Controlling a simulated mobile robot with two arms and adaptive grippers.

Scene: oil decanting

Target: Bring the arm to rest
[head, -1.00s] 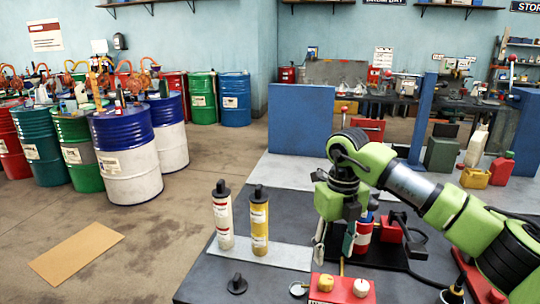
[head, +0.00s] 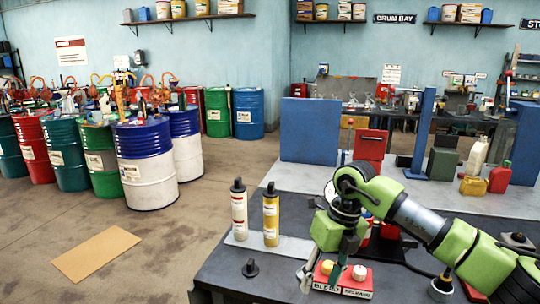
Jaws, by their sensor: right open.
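My right arm comes in from the lower right in the head view, over the dark workbench (head: 235,270). My left gripper is not in view.
A white bottle (head: 239,211) and a yellow bottle (head: 271,216) stand upright left of the gripper. A blue panel (head: 309,130) stands behind. Several drums, one blue and white (head: 147,165), stand on the floor at left.

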